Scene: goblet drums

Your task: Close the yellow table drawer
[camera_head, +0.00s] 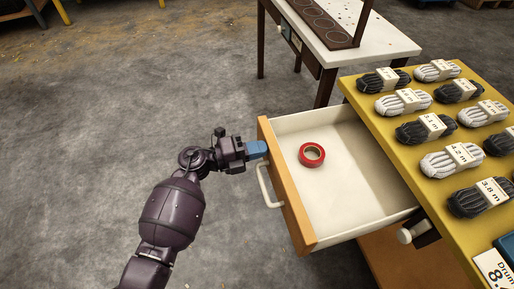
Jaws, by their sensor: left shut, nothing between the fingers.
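The yellow table (412,158) stands at the right with its drawer pulled far out to the left. The drawer (349,197) has a white inside, an orange-brown front panel (285,187) and a pale bar handle (264,186). A red tape roll (312,155) lies inside on the drawer floor. My left gripper (258,149) is shut and empty, with its blue fingertips at the outer face of the front panel, above the handle near the panel's far end. The tips look close to or touching the panel. My right gripper is not in view.
Several black and white rope bundles (459,157) with length labels lie on the yellow tabletop. A white table (380,42) with a brown rack stands behind. A brown lower shelf (405,262) shows under the drawer. The grey floor to the left is clear.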

